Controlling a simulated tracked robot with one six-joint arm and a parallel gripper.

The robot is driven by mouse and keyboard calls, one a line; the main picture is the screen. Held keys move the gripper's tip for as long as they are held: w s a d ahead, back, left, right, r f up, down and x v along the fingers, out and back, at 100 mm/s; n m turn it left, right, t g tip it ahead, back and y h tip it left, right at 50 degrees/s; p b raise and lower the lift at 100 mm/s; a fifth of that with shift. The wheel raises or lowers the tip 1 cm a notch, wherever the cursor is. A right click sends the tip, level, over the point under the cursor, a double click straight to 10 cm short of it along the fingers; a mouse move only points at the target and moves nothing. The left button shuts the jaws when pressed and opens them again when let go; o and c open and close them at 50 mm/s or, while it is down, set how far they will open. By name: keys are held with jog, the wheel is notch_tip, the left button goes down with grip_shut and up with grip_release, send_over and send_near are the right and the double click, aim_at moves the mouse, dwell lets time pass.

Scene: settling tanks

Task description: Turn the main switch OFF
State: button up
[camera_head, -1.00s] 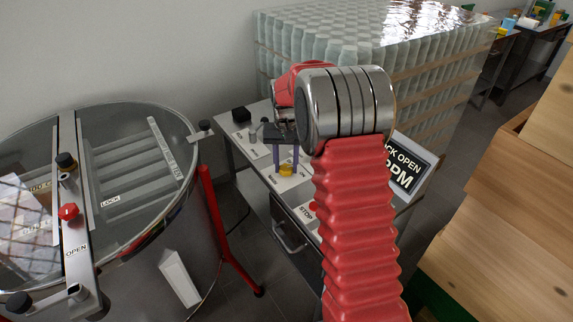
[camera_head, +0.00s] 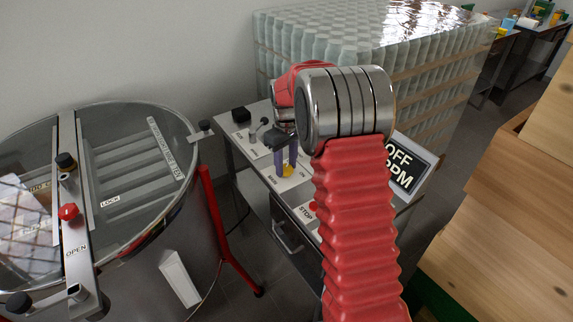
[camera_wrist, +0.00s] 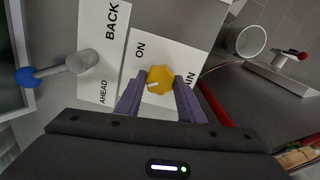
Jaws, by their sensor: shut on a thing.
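The main switch is a yellow knob (camera_wrist: 160,79) on a white plate (camera_wrist: 148,48) marked ON, with a partly covered word ending in "IN". A pale mark on the knob points to the lower left in the wrist view. My gripper (camera_wrist: 160,90) is shut on the knob, one purple finger on each side. In the head view my gripper (camera_head: 287,165) reaches down to the knob (camera_head: 288,171), which shows beside the fingers. The display (camera_head: 405,165) reads "OFF" above "RPM". Any OFF label on the plate is hidden.
A red stop button (camera_head: 313,206) is at the panel's near edge. The round tank (camera_head: 130,180) stands at left, wrapped jars (camera_head: 340,45) behind, wooden boxes (camera_head: 500,220) at right.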

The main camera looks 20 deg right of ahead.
aim_at(286, 167)
jog(key=shift+w, duration=0.1)
dwell(0.4)
jog(key=o, duration=1)
jog(key=shift+o, duration=0.2)
jog(key=shift+r, duration=0.1)
notch_tip(286, 167, up, 14)
jog(key=shift+f, duration=0.2)
